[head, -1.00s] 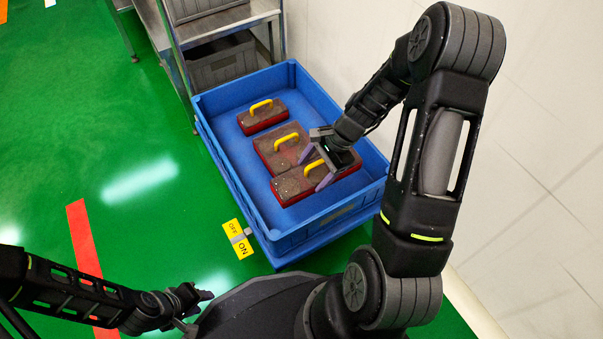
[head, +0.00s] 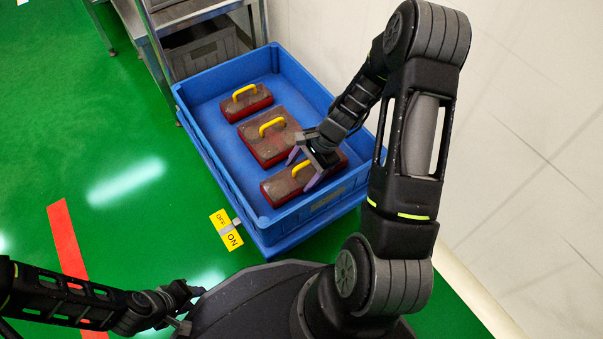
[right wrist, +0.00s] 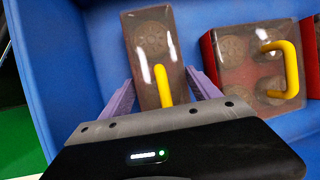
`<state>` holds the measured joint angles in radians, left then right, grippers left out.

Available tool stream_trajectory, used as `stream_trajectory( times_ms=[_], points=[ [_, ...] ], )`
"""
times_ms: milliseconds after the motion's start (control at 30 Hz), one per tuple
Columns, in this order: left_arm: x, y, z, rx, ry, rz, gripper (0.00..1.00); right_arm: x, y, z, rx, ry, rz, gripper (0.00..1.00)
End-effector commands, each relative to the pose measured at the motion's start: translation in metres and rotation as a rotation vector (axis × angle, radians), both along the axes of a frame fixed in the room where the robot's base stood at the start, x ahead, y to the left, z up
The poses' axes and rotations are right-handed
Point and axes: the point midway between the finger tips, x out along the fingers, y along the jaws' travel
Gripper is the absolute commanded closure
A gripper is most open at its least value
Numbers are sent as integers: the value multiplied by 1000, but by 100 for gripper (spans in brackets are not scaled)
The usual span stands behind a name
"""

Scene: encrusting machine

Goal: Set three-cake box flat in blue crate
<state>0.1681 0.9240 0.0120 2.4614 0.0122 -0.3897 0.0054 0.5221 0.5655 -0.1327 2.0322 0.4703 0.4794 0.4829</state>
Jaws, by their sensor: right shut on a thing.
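The three-cake box (head: 276,187) is narrow, with a red base, a clear brownish lid and a yellow handle. It lies at the near end of the blue crate (head: 232,176), apart from the box behind it, and looks level. My right gripper (head: 303,169) is shut on it from above. In the right wrist view, the purple fingers (right wrist: 160,90) stand on either side of the box (right wrist: 150,40); its lower part is hidden by the gripper. My left gripper (head: 193,306) is at the lower left, away from the crate, its fingers apart and empty.
Two more boxes with yellow handles lie in the crate: a wider one (head: 258,149) in the middle and a narrow one (head: 240,106) at the back. A metal rack (head: 158,48) stands behind the crate. A white wall (head: 520,130) is close on the right.

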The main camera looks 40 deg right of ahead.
Motion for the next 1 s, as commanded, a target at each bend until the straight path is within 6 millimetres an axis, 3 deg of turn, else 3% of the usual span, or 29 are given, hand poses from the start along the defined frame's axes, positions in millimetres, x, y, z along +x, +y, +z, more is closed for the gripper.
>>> stream_trajectory(
  times_ms=[133, 167, 400, 767, 1000],
  points=[
    [0, 0, 1, 0, 0, 0, 64, 0, -1, 1, -2, -1, -1, 70],
    [0, 0, 1, 0, 0, 0, 64, 0, -1, 0, -2, -1, -1, 27],
    [0, 0, 1, 0, 0, 0, 64, 0, -1, 1, -2, -1, -2, 7],
    [0, 0, 4, 0, 0, -1, 64, 0, -2, 5, -2, -1, -2, 6],
    [-3, -1, 21, 3, 2, -2, 64, -5, -14, 36, -2, -2, -3, 6]
  ],
)
